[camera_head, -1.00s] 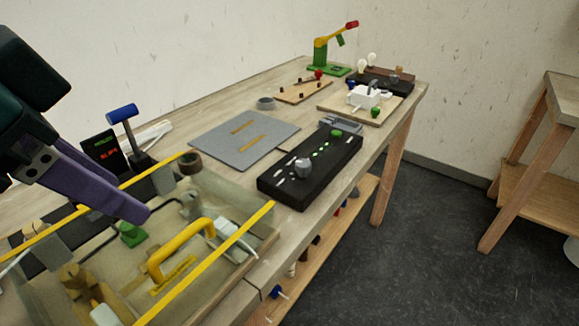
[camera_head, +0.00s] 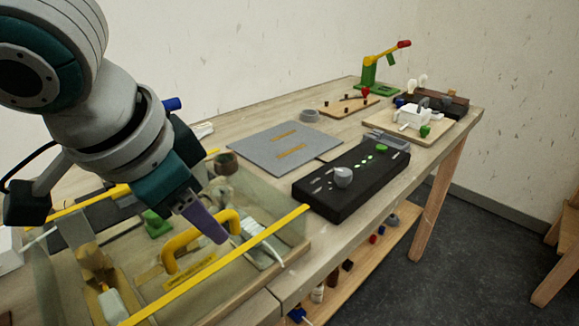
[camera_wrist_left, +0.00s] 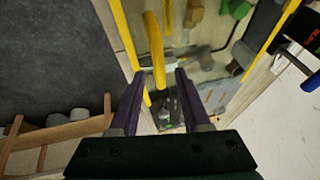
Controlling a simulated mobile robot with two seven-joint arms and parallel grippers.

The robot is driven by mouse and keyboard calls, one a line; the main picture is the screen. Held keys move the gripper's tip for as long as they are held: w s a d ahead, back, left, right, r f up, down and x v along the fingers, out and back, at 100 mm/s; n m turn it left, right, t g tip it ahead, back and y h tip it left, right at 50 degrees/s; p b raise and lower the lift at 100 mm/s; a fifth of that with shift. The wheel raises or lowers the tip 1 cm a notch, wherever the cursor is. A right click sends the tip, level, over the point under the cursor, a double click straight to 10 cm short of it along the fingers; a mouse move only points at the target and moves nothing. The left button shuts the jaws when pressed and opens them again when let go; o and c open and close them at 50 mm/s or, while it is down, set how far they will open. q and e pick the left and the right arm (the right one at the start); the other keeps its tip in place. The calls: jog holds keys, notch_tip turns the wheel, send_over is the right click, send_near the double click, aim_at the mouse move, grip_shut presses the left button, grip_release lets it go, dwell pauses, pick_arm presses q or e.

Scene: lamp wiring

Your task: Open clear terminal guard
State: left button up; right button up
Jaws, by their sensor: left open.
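The clear terminal guard (camera_head: 230,257) is a see-through cover with yellow edge strips at the lower left of the head view. It lies over the wiring parts and looks closed. Its yellow arched handle (camera_head: 178,248) stands up from its top. My left gripper (camera_head: 214,234) is open, its purple fingers pointing down beside the handle. In the left wrist view the handle (camera_wrist_left: 155,45) runs toward the gap between the two open fingertips (camera_wrist_left: 157,76). I cannot tell whether the fingers touch it. My right gripper is not in view.
A black control box (camera_head: 345,182) with a grey knob lies right of the guard. The table's front edge drops to a lower shelf (camera_head: 385,245).

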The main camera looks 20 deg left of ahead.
pick_arm(q)
jog(key=shift+c, duration=0.3)
grip_shut()
dwell(1.1)
